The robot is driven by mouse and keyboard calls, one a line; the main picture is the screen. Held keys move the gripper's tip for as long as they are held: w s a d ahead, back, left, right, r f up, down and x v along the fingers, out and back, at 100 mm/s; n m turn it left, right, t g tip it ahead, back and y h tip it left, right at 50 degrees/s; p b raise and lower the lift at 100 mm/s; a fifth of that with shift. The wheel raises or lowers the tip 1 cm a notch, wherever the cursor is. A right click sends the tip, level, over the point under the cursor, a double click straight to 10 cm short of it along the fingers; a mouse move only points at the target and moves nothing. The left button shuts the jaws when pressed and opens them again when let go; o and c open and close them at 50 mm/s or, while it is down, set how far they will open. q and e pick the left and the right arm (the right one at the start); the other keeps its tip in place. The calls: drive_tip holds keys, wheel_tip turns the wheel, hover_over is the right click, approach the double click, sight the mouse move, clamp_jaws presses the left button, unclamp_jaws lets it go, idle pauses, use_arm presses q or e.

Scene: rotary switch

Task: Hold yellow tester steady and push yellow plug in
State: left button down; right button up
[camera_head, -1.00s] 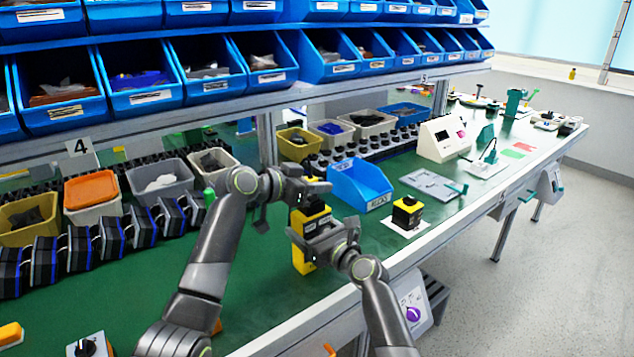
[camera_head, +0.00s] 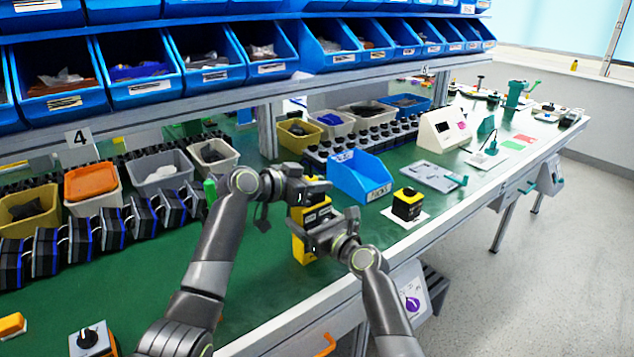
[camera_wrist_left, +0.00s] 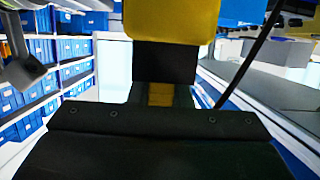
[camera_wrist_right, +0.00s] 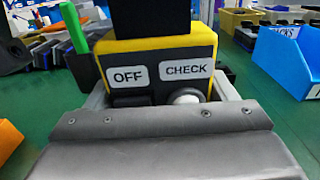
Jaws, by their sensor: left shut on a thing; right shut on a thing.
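The yellow tester (camera_head: 303,248) stands upright on the green bench in the head view. Its sloped dark face with OFF and CHECK labels (camera_wrist_right: 158,73) shows in the right wrist view. My right gripper (camera_head: 318,232) is shut on the tester, its fingers flanking the body. My left gripper (camera_head: 308,188) is above, shut on what looks like the yellow plug (camera_wrist_left: 170,20), yellow with a black part. A black block (camera_wrist_right: 150,15) meets the tester's top in the right wrist view. The grippers hide most of the joint; I cannot tell how deep the plug sits.
A blue bin (camera_head: 360,180) stands just right of the grippers. A yellow and black switch box (camera_head: 407,205) sits on a white pad further right. Grey and yellow bins and a row of black units line the left. Blue shelf bins (camera_head: 140,88) hang above.

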use_arm(q)
drive_tip(key=shift+f, duration=0.2)
drive_tip(key=c, duration=1.3)
unclamp_jaws()
drive_tip(key=shift+o, duration=0.2)
drive_tip(key=shift+a, duration=0.1)
drive_tip(key=v, duration=1.2)
use_arm(e)
drive_tip(key=o, duration=1.2)
